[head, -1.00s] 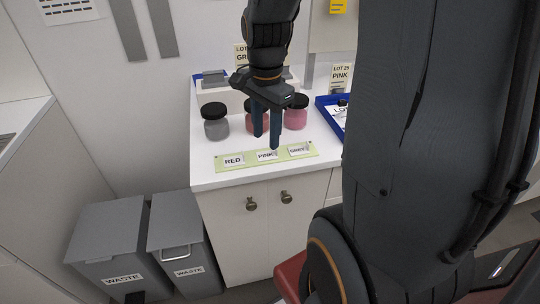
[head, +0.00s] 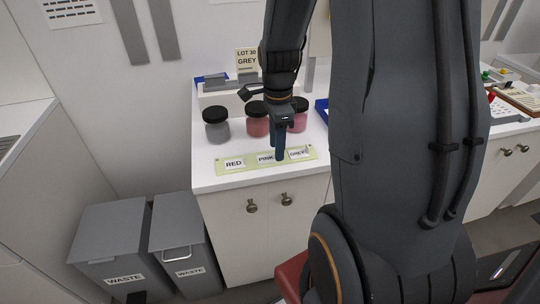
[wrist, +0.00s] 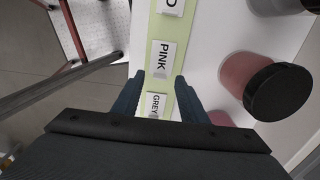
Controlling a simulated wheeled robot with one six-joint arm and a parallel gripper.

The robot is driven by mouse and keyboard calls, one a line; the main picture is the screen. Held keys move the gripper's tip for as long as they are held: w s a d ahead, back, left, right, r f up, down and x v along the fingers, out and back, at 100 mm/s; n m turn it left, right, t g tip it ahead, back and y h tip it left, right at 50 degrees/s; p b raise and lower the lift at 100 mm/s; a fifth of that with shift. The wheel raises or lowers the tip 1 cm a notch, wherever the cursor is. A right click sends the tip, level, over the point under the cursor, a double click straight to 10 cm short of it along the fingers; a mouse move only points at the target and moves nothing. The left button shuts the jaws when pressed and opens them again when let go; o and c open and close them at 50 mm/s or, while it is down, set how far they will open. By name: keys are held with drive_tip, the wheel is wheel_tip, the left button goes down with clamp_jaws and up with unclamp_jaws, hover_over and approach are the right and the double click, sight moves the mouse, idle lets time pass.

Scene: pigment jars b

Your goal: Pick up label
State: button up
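Three white labels lie in a row on a pale green strip (head: 222,168) near the counter's front edge: RED (head: 234,163), PINK (head: 264,158) and GREY (head: 299,153). The GREY label (wrist: 156,104) shows between the fingers, and the PINK label (wrist: 160,60) is just beyond the fingertips. Nothing is held.
Black-lidded jars stand behind the strip: grey (head: 216,128), red (head: 257,122) and pink (head: 299,118). A LOT 30 GREY card (head: 247,60) stands at the back. A blue tray (head: 321,107) is partly hidden by my arm. Grey waste bins (head: 110,235) stand on the floor at left.

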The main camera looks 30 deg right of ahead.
drive_tip(key=shift+f, duration=0.7)
clamp_jaws()
